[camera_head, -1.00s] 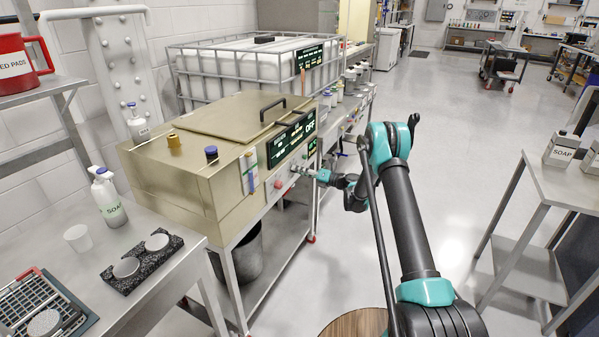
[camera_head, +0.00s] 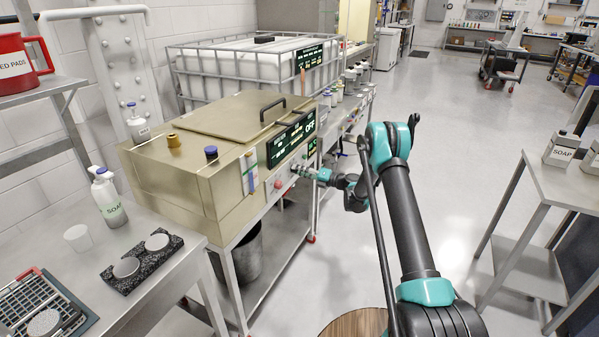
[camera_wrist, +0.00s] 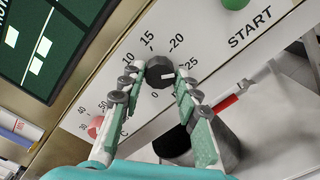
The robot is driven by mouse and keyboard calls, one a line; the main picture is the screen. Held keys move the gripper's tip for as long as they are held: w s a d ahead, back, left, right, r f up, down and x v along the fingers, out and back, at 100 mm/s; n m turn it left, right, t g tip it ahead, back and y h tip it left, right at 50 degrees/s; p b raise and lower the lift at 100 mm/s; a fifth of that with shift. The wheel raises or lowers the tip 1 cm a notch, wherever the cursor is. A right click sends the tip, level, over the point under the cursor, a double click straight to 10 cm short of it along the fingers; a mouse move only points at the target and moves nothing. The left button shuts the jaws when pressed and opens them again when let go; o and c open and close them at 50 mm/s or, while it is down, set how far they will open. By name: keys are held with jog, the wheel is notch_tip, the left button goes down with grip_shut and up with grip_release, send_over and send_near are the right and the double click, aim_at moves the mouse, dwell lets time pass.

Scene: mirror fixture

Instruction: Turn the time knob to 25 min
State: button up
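The black time knob (camera_wrist: 160,73) is on a white panel in the wrist view, ringed by numbers including 10, 15, 20 and 25. Its white mark points right and slightly down, below the 25. My gripper (camera_wrist: 161,70) has one finger on each side of the knob, its tips close to the knob's edges. I cannot tell whether both tips touch it. In the head view my gripper (camera_head: 302,171) is at the front of the brass-coloured machine (camera_head: 225,195). The knob is too small to make out there.
A green START button (camera_wrist: 235,3) is above right of the knob. A red knob (camera_wrist: 96,127) is at lower left, near the left finger. A dark display (camera_wrist: 50,45) is at upper left. A bucket (camera_head: 246,252) stands below the machine; open floor lies right of my arm.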

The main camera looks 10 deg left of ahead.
jog(key=o, duration=0.3)
jog(key=shift+o, duration=0.2)
jog(key=v, duration=1.2)
jog(key=shift+r, duration=0.15)
